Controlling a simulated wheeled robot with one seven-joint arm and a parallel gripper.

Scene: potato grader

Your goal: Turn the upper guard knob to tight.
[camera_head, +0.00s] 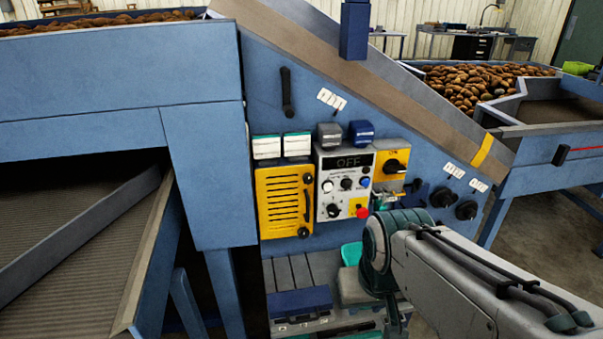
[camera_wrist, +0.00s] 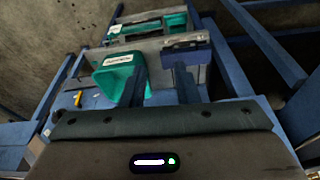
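The yellow vented guard (camera_head: 277,203) is on the blue machine side, left of the control panel. A small dark upper knob (camera_head: 308,178) shows near its top right corner, with a black handle below it and another dark knob (camera_head: 303,232) at the lower right. The upper knob's setting is too small to read. My arm reaches in from the lower right, and my gripper is mostly hidden behind it in the head view. In the wrist view my gripper (camera_wrist: 160,82) points at the lower shelf, its two dark fingers apart with nothing clearly held. The guard is not recognisable there.
The control panel (camera_head: 346,183) has knobs, a red button and a display reading OFF. Two black knobs (camera_head: 442,197) (camera_head: 466,210) stand out at the right. A teal container (camera_wrist: 118,75) is by the fingers. The lower shelf holds a blue block (camera_head: 299,301).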

